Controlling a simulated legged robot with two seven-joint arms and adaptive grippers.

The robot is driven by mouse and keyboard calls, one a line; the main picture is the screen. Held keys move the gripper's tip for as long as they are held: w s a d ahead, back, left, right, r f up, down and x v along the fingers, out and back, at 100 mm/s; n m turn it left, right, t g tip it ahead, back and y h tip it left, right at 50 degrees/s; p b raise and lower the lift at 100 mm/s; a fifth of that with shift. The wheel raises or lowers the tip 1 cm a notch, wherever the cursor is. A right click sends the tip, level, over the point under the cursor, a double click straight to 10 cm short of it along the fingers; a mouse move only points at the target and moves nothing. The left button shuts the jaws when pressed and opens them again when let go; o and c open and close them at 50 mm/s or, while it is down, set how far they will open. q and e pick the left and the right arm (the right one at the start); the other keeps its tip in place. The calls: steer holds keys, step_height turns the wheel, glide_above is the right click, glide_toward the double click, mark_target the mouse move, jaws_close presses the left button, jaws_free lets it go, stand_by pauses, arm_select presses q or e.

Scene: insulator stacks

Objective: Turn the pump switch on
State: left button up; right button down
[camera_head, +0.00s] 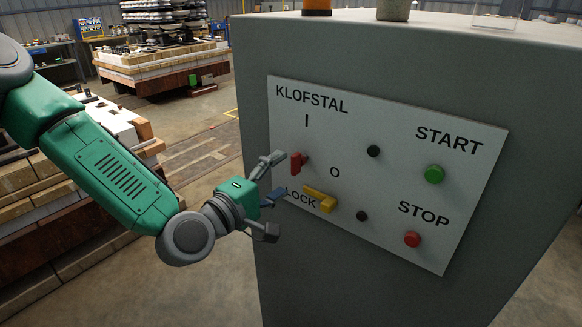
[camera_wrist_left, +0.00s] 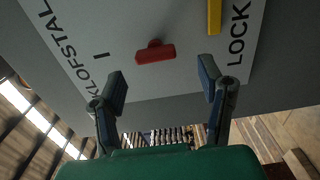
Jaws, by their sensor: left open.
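The red switch handle (camera_head: 296,163) sits on the white panel (camera_head: 400,130) below the mark I and left of the mark O. The yellow handle (camera_head: 321,200) is below it beside the word LOCK. My left gripper (camera_head: 272,195) is open and empty, just left of the handles and in front of the panel. In the left wrist view the red handle (camera_wrist_left: 155,52) shows ahead, between the two spread fingers (camera_wrist_left: 163,84) and apart from them. The yellow handle (camera_wrist_left: 214,16) shows at the top right there. My right gripper is in neither view.
The panel also has a green START button (camera_head: 434,174), a red STOP button (camera_head: 412,239) and two small dark knobs. It is on a grey cabinet (camera_head: 300,260). Pallets with insulator stacks (camera_head: 165,60) stand behind at the left, with open floor between.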

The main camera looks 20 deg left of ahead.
arm_select(q)
steer(key=v, duration=0.7)
steer(key=shift+w, duration=0.1)
